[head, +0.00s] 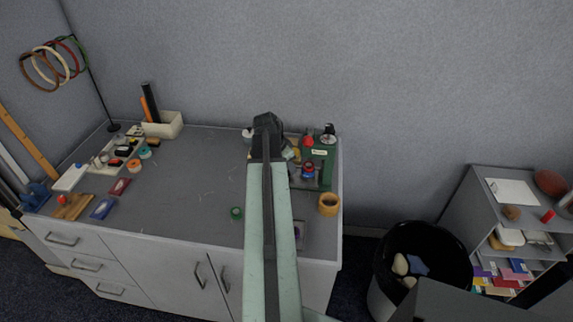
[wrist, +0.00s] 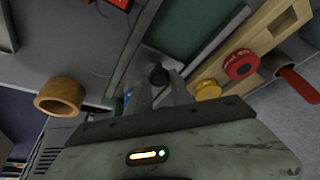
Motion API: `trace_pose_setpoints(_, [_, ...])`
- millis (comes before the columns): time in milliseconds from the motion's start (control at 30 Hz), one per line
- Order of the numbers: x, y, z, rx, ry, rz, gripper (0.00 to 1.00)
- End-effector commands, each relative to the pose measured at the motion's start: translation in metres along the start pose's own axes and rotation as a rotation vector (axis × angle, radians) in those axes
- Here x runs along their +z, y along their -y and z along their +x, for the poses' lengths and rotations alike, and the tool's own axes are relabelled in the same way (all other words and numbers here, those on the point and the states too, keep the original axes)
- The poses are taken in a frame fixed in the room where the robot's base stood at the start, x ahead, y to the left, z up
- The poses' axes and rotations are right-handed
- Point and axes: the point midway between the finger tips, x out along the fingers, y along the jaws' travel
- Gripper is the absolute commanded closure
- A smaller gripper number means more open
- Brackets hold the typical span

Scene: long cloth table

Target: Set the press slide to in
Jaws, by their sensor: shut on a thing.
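My gripper (wrist: 170,88) shows in the wrist view with its grey fingers shut around a small round black knob (wrist: 158,74). The knob is over a dark green board (wrist: 215,55) with a pale metal edge, and looks like the handle of the press slide. The fingers hide the knob's lower part, so I cannot tell how far in or out the slide is. In the head view the green board (head: 327,166) stands at the right end of the table, and my arm covers part of its left side.
Beside the board in the wrist view is a wooden block (wrist: 262,32) with a red button (wrist: 240,64) and a yellow button (wrist: 207,91). A tan ring (wrist: 60,95) lies left.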

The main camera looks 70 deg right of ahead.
Motion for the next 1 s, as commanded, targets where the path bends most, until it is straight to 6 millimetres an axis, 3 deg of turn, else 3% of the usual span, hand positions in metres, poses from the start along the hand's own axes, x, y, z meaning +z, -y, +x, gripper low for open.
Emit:
trace_pose_setpoints(100, [0.000, -0.003, -0.001, 0.016, -0.010, -0.007, 1.00])
trace_pose_setpoints(133, [0.001, -0.002, -0.001, 0.015, -0.010, -0.009, 0.68])
trace_pose_setpoints(200, [0.003, 0.001, -0.002, 0.012, -0.010, -0.015, 0.52])
trace_pose_setpoints(567, [0.010, 0.008, -0.009, 0.002, -0.008, -0.026, 0.52])
trace_pose_setpoints(1000, [0.009, 0.009, -0.080, 0.004, -0.009, -0.027, 0.52])
